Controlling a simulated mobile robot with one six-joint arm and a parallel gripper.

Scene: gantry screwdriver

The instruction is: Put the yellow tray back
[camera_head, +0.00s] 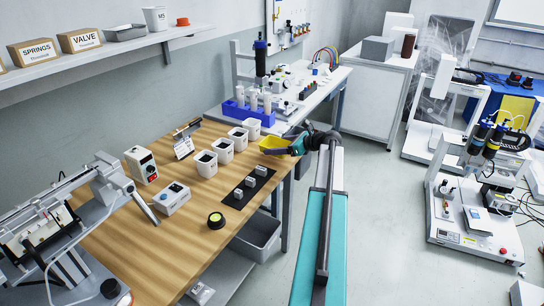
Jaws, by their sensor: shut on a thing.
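The yellow tray (274,146) is near the far right end of the wooden table, just right of the row of white bins. My gripper (297,146) reaches in from the right, shut on the tray's right side. The gripper's dark body and teal part hide that side of the tray. The picture is too small to tell whether the tray touches the tabletop.
White bins (224,151) stand in a row left of the tray. A black strip with small grey blocks (249,181) lies in front. A blue rack (249,112) with white cylinders stands behind. Bare wooden tabletop (180,240) is at front.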

